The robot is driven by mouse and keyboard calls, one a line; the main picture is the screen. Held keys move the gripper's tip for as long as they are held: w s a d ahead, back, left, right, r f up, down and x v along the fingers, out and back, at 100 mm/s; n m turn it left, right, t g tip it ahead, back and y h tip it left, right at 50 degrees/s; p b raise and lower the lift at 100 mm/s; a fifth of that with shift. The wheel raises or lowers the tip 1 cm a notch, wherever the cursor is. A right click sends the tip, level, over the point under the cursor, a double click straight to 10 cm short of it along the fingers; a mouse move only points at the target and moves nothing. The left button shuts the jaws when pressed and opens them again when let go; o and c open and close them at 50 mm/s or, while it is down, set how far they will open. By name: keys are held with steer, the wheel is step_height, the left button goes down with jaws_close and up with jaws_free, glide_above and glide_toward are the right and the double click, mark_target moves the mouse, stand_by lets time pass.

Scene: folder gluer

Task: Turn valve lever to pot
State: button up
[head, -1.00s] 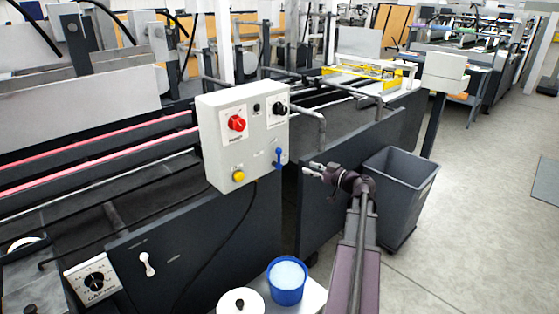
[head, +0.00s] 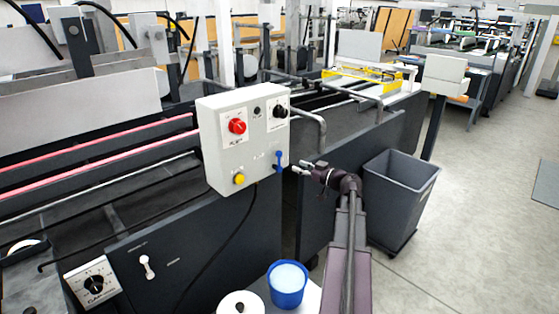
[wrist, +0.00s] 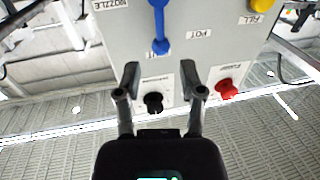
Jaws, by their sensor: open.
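The blue valve lever (head: 279,160) is on the lower right of the pale control box (head: 216,165) in the head view. In the wrist view, where the panel appears upside down, the lever (wrist: 159,22) runs upright between the NOZZLE label (wrist: 110,4) and the POT label (wrist: 199,34). Its round end (wrist: 160,46) lies just beyond my fingertips. My gripper (head: 302,168) is open and just right of the lever in the head view. In the wrist view my gripper (wrist: 160,67) has its fingers spread, with nothing held between them. Whether it touches the lever cannot be told.
The box also carries a red knob (head: 237,126), a black knob (head: 280,112) and a yellow button (head: 239,179). A grey bin (head: 398,195) stands right of my arm. A blue pot (head: 287,285) and a white container (head: 241,303) are below the box.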

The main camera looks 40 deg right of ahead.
mark_target(279, 159)
steer(key=x, duration=0.9)
steer(key=shift+w, duration=0.15)
jaws_close()
